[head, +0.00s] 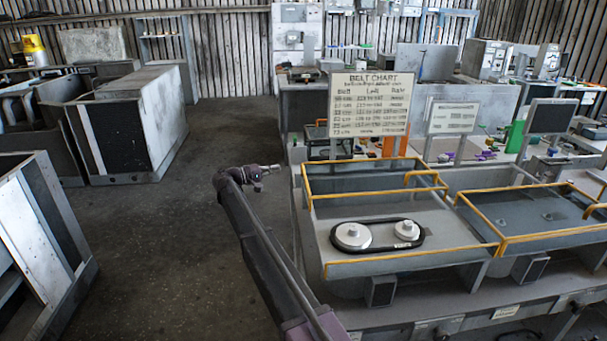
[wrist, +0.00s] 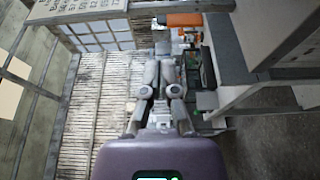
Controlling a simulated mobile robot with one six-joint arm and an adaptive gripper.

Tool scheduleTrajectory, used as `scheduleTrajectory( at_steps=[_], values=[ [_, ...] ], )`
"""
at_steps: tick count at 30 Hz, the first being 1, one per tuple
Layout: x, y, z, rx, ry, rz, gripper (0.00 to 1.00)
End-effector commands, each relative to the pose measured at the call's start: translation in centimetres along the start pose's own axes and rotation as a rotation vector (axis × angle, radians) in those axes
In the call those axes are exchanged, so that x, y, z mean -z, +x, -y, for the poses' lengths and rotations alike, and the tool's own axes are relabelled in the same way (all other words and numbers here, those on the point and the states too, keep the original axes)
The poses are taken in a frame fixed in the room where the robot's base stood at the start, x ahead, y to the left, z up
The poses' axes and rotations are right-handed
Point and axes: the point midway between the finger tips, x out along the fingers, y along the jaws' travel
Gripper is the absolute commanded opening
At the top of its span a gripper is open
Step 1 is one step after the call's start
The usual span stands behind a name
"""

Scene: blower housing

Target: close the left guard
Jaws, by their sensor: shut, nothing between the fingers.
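The left guard (head: 372,180) is a grey panel with yellow edging and a yellow handle (head: 424,177). It stands raised at the back of the left housing (head: 440,237), behind the uncovered belt (head: 379,236) that runs around two pale pulleys. My gripper (head: 276,167) is left of the left housing, clear of the guard and touching nothing that I can see. In the wrist view my gripper (wrist: 160,88) is shut and empty, with its fingers pointing away from the camera. The guard cannot be made out for certain in the wrist view.
A belt chart sign (head: 370,105) stands behind the left housing. A second yellow-edged housing (head: 535,215) stands to the right. Grey cabinets (head: 130,125) stand at the left. The floor (head: 150,240) between them and the bench is open.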

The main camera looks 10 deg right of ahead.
Motion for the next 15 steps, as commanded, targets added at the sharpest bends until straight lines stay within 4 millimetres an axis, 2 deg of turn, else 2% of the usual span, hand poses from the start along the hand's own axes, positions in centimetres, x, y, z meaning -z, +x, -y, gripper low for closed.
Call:
scheduleTrajectory(
  at_steps=[15],
  values=[
    [-0.1, 1.2, 0.0, 0.001, 0.0, 0.006, 0.0]
  ],
)
